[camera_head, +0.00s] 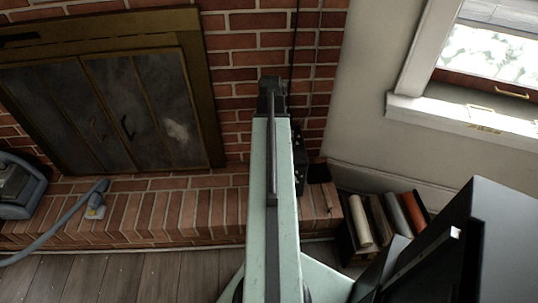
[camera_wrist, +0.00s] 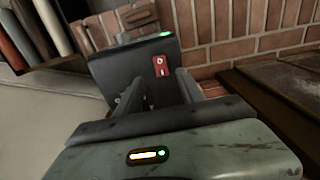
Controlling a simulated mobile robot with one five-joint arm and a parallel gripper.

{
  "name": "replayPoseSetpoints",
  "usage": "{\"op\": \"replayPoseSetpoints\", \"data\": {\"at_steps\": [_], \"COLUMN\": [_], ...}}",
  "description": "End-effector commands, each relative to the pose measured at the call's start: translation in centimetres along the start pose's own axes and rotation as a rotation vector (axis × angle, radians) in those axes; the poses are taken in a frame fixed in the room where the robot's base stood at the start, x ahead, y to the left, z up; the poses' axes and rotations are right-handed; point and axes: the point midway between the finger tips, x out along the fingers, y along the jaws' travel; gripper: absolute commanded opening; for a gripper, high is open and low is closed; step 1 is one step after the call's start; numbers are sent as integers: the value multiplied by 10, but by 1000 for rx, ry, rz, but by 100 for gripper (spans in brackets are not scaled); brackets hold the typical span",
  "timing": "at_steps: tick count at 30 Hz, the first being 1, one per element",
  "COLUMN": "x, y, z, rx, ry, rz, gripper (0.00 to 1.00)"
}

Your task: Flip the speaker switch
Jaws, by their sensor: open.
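The speaker, a dark box (camera_wrist: 138,58), stands just ahead of my gripper in the wrist view. Its red switch (camera_wrist: 160,66) with white marks is on the face turned to me, and a small green light (camera_wrist: 166,34) glows at its top edge. My gripper (camera_wrist: 159,82) is open and empty, its fingers spread to either side below the switch; I cannot tell if either touches the box. In the head view, the speaker (camera_head: 300,148) is partly hidden behind my pale green arm, and the switch cannot be seen.
A brick hearth (camera_head: 150,215) runs along the fireplace (camera_head: 125,110). A vacuum cleaner (camera_head: 20,185) and its hose lie at the left. A box of rolls or books (camera_head: 385,220) stands right of the speaker. Cables (camera_head: 312,60) run down the brick wall.

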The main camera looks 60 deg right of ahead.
Motion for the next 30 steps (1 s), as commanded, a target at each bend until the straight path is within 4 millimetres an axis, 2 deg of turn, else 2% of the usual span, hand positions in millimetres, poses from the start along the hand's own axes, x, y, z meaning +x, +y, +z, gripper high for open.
{"op": "replayPoseSetpoints", "data": {"at_steps": [1,6,9,18,19,21,24,30], "x": [17,48,60,61,61,61,61,61], "y": [0,-1,-1,-1,-1,-1,-1,-1], "z": [0,0,0,0,0,0,0,-4], "rx": [0,-1,-1,-2,-2,-2,-2,-2], "ry": [0,0,0,0,0,0,0,-27], "rz": [0,0,0,0,0,0,0,2], "gripper": [45,45,45,45,43,23,0,0]}}
